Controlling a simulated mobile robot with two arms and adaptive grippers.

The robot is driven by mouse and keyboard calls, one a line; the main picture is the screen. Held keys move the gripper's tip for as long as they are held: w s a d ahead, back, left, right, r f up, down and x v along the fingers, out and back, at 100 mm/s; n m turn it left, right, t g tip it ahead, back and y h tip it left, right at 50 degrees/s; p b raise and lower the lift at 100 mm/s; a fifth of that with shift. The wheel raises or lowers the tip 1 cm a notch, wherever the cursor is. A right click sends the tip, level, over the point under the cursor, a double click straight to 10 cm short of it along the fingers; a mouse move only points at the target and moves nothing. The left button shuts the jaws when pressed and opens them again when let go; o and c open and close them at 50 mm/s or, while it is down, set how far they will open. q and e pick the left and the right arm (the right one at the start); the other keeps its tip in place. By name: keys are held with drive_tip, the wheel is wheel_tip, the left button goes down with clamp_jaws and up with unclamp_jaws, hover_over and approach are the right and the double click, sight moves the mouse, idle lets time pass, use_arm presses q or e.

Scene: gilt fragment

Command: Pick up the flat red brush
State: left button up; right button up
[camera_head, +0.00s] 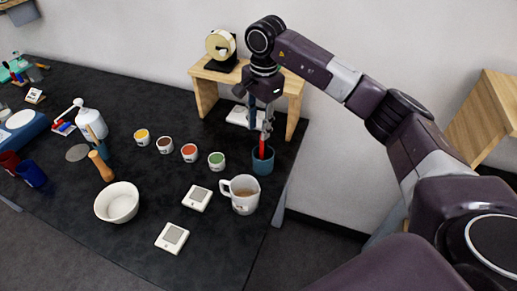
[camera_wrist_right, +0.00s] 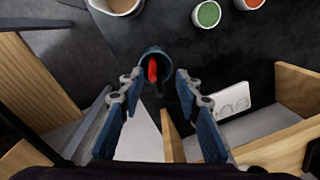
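The red brush (camera_head: 263,148) stands upright in a small dark teal cup (camera_head: 263,165) near the right end of the black table. In the right wrist view the red brush (camera_wrist_right: 153,70) shows inside the cup's rim (camera_wrist_right: 146,51), near the middle of the picture. My right gripper (camera_head: 260,128) points down just above the cup, with its fingers close to the brush. In the right wrist view the two fingers of my right gripper (camera_wrist_right: 157,76) are spread apart, one on each side of the brush, with a gap to it. The brush's lower end is hidden in the cup. My left gripper is not in view.
A wooden stand (camera_head: 205,97) with a gold disc on a black base (camera_head: 221,47) rises behind my right gripper. A mug (camera_head: 241,198) and the green paint pot (camera_head: 216,161) are near the cup. The white bowl (camera_head: 117,203) stands further left.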

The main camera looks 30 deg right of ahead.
sight(262, 144)
drive_tip(key=shift+s+d+f+p, duration=0.15)
drive_tip(key=shift+d+f+p, duration=0.2)
drive_tip(key=shift+f, duration=0.2)
drive_tip(key=shift+s+d+f+p, duration=0.15)
drive_tip(key=shift+d+f+p, duration=0.1)
drive_tip(key=shift+f+p, duration=0.25)
drive_tip(key=f, duration=0.1)
drive_tip(key=f+p, duration=0.1)
drive_tip(key=f, duration=0.1)
drive_tip(key=f+p, duration=0.1)
drive_tip(key=shift+s+a+f, duration=0.1)
drive_tip(key=shift+a+f, duration=0.1)
drive_tip(key=shift+a, duration=0.05)
drive_tip(key=shift+f, duration=0.35)
drive_tip(key=shift+c, duration=0.7)
clamp_jaws()
